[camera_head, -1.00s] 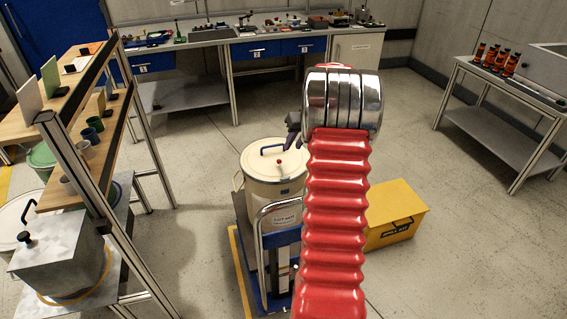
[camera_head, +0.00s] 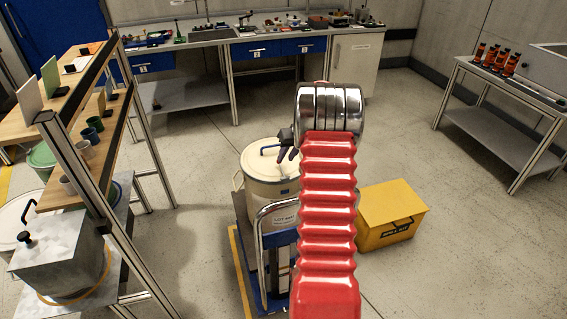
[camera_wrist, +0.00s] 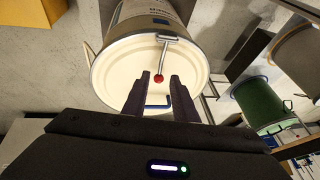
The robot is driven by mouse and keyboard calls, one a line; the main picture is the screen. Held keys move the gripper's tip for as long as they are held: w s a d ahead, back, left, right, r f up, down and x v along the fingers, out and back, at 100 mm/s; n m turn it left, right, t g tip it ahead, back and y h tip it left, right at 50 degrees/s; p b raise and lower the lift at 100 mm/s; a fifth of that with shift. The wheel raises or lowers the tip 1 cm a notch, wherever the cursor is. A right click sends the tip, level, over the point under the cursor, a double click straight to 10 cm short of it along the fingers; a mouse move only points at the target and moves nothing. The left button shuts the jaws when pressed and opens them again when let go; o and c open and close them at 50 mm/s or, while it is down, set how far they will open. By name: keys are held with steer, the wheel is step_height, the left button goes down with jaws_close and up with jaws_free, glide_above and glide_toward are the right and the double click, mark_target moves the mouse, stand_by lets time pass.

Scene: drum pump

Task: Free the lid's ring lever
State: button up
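The cream drum (camera_head: 268,188) stands on a blue trolley, with a ring round its pale lid (camera_wrist: 115,80). The ring lever (camera_wrist: 165,58) is a metal bar that ends in a red knob (camera_wrist: 158,79); it lies across the lid's edge in the wrist view. A blue lid handle (camera_wrist: 158,105) sits nearer my gripper's base in that view. My gripper (camera_wrist: 162,76) is open, its two dark fingers apart, and the knob appears between the fingertips. I cannot tell the height gap.
The blue trolley (camera_head: 278,262) has a metal push handle (camera_head: 262,215) in front of the drum. A yellow box (camera_head: 391,216) stands on the floor to the right. A shelf rack (camera_head: 85,190) stands to the left.

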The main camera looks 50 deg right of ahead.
mark_target(284, 170)
steer(key=shift+x, duration=2.75)
steer(key=shift+c, duration=0.6)
jaws_close()
steer(key=shift+r, duration=0.1)
steer(key=shift+d, duration=0.3)
steer(key=shift+w+a, duration=0.1)
steer(key=shift+a, duration=0.15)
